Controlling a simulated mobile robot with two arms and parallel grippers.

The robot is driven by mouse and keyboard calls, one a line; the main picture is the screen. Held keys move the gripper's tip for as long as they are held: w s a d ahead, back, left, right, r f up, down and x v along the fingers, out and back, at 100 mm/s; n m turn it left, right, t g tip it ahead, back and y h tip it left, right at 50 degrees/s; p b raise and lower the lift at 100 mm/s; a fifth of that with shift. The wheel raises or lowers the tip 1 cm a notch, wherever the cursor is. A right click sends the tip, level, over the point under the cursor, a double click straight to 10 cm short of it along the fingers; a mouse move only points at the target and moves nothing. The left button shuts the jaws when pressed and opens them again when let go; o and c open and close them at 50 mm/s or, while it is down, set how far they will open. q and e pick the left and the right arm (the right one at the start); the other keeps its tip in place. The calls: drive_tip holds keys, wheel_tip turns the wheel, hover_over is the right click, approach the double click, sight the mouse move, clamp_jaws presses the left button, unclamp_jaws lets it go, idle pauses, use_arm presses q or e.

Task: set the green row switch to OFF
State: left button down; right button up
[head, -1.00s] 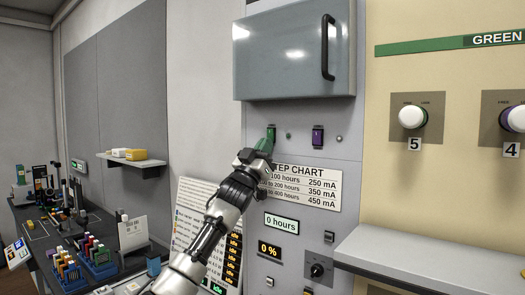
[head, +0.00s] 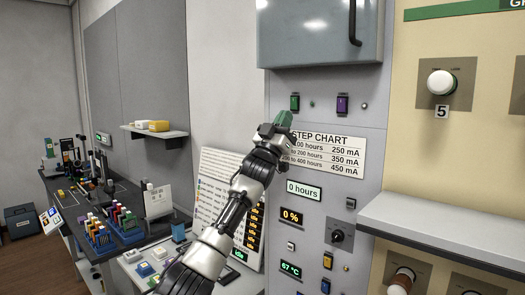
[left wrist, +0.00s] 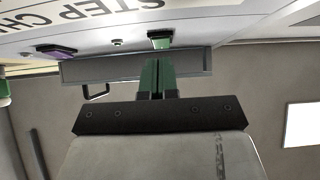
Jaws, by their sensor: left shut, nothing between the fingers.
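The green row switch (head: 295,102) is a small green rocker in a dark frame on the grey panel, below the steel cabinet. I cannot tell which way it is set. It also shows in the left wrist view (left wrist: 160,41), just beyond the fingertips. My left gripper (head: 285,118) has green fingers, shut and empty. In the head view its tips are just below the switch, with a small gap in the picture. In the left wrist view the shut fingers (left wrist: 156,72) point towards the switch. My right gripper is not in view.
A purple switch (head: 342,104) sits right of the green one. The step chart (head: 325,152) is below, partly behind my gripper. The steel cabinet (head: 315,35) with a black handle juts out above. A grey shelf (head: 450,228) sticks out at lower right.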

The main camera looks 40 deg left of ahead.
use_arm(q)
drive_tip(key=b+v, duration=0.5)
drive_tip(key=v, duration=0.5)
drive_tip(key=shift+s+a+f, duration=0.15)
drive_tip(key=shift+s+f, duration=0.05)
drive_tip(key=shift+s, duration=0.2)
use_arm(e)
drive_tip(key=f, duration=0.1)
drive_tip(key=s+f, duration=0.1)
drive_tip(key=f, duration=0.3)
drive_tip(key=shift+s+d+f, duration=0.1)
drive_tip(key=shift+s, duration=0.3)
use_arm(q)
drive_tip(key=shift+s, duration=0.15)
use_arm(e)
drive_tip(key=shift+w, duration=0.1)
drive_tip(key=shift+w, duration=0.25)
